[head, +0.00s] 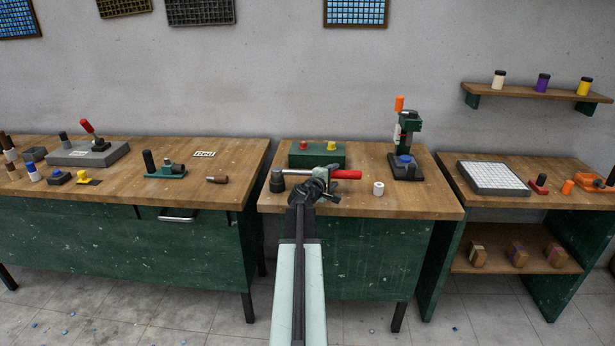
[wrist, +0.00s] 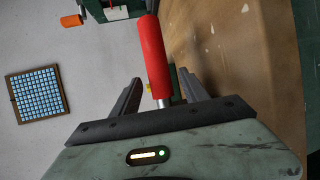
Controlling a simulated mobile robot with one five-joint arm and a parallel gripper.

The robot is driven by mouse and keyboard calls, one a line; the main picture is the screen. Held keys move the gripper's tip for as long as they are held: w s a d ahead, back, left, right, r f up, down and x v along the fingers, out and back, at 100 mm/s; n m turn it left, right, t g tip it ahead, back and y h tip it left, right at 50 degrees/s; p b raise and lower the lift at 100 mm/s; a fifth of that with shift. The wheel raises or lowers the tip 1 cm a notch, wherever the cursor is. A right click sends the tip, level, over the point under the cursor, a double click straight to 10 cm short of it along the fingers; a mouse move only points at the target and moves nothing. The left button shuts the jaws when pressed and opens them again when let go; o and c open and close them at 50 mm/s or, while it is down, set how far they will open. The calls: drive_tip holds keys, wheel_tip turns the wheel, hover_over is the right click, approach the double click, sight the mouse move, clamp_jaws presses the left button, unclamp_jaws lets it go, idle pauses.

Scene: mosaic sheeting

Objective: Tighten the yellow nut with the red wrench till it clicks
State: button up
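The red wrench (head: 346,174) lies over the middle bench, its red handle pointing right and its metal end by my gripper. In the wrist view the red handle (wrist: 152,58) and a bit of bright shaft show between my finger lines. My gripper (head: 318,186) is at the wrench's left part; its fingers (wrist: 157,88) stand apart, with gaps beside the handle, and look open. A yellow knob-like piece (head: 331,145), perhaps the yellow nut, sits on the green box behind. The wrench's jaw is hidden.
The green box (head: 318,157) also bears a red piece (head: 303,144). A dark cylinder (head: 277,180) stands left of my gripper, a white roll (head: 378,188) to its right. A green press (head: 407,142) stands at the right rear. The bench front right is clear.

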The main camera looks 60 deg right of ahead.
clamp_jaws()
idle(1.2)
